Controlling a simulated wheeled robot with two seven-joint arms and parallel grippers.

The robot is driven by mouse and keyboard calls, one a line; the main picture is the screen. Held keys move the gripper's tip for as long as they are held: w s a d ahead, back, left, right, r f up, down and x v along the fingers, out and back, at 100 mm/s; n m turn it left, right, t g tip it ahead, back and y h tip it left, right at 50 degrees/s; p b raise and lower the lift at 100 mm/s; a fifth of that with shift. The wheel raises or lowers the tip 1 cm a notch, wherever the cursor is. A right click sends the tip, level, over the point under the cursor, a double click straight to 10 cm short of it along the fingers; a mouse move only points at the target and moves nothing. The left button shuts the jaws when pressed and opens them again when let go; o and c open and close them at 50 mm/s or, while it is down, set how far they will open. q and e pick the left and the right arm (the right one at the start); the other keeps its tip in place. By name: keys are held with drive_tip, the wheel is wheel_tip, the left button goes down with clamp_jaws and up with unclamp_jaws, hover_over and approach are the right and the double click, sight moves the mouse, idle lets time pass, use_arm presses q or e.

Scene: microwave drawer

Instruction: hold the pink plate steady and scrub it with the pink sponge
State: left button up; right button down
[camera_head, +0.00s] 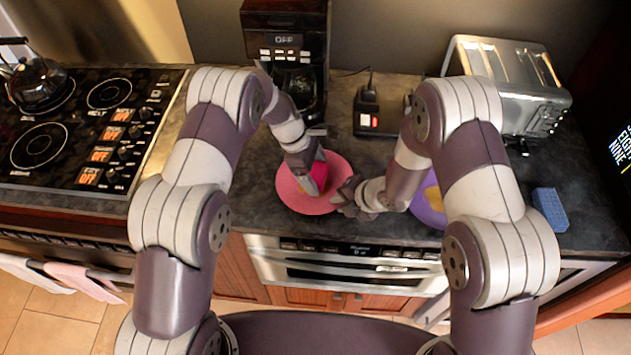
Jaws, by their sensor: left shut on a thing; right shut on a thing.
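The pink plate (291,195) lies on the dark counter in front of the coffee maker. The bright pink sponge (319,172) is over the plate's middle, partly covered by my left gripper. My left gripper (314,184) is shut on the sponge, pointing down at the plate; whether the sponge touches the plate is hard to tell. My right gripper (344,200) is shut on the plate's right rim, reaching in from the right. The fingers hide part of the rim.
A purple plate (428,214) with a yellow thing on it is partly hidden behind my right arm. A blue sponge (550,209) lies at the right. A coffee maker (285,40), a toaster (510,75) and a small black device (380,112) stand behind. The stove (75,125) is at left.

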use_arm(q)
drive_tip(key=shift+f, duration=0.75)
idle(0.3)
drive_tip(key=shift+w+r, duration=0.1)
drive_tip(key=shift+w, duration=0.35)
drive_tip(key=o, duration=0.7)
drive_tip(key=shift+w+r, duration=0.1)
drive_tip(key=shift+r, duration=0.15)
drive_tip(key=shift+r, duration=0.35)
